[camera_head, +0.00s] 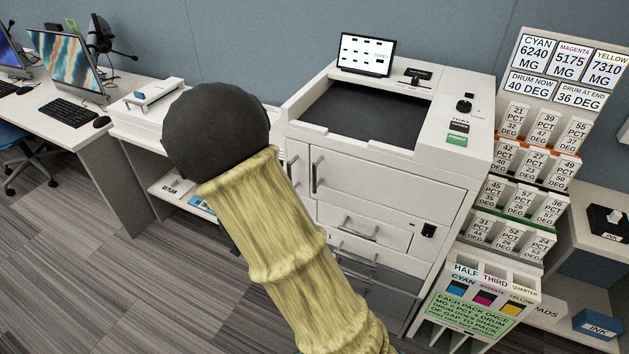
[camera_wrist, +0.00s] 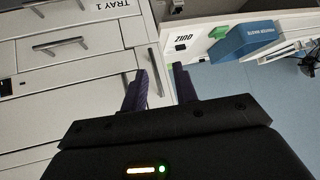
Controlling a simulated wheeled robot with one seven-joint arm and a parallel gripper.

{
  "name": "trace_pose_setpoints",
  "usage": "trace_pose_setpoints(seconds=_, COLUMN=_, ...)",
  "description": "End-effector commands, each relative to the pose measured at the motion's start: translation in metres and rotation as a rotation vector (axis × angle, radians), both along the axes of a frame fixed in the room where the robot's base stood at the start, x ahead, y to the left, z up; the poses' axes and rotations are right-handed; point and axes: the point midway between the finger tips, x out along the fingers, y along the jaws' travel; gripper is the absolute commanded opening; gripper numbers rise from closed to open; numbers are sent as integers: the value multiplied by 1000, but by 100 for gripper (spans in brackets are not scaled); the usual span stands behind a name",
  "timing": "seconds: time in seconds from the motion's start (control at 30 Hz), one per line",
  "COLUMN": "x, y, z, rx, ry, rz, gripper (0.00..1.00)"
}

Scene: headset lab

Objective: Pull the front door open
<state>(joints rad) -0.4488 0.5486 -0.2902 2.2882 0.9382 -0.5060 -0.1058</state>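The white printer's front door (camera_head: 375,193) is the wide panel below the top deck in the head view. It looks closed, with a grey vertical handle (camera_head: 317,174) near its left edge. My gripper (camera_wrist: 160,88) shows in the wrist view with two dark purple fingers apart and nothing clearly held between them. The printer's pale front panels (camera_wrist: 85,85) fill the left of that view, with a grey bar handle (camera_wrist: 58,43) to the left of the fingers. My arm hides the gripper in the head view, so its distance to the door handle cannot be told.
A second vertical handle (camera_head: 291,167) is on the narrow panel left of the door. Drawers with a handle (camera_head: 360,229) lie below. A label rack (camera_head: 530,150) stands right. A blue box (camera_wrist: 245,42) shows in the wrist view. Open carpet (camera_head: 120,290) lies left.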

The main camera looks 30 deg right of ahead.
Motion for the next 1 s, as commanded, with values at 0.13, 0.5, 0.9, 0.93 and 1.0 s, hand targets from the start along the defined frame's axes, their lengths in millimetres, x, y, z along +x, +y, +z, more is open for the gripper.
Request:
trace_pose_setpoints(seconds=0.13, x=15, y=-16, z=-22, rx=-211, ry=-149, rz=-190, gripper=29)
trace_pose_setpoints(seconds=0.5, x=-9, y=-22, z=-8, rx=-618, ry=-421, rz=-492, gripper=29)
trace_pose_setpoints(seconds=0.9, x=-9, y=-25, z=-7, rx=-624, ry=-424, rz=-500, gripper=29)
trace_pose_setpoints(seconds=0.93, x=-8, y=-26, z=-7, rx=-624, ry=-424, rz=-501, gripper=29)
trace_pose_setpoints(seconds=1.0, x=-6, y=-31, z=-7, rx=-625, ry=-423, rz=-502, gripper=29)
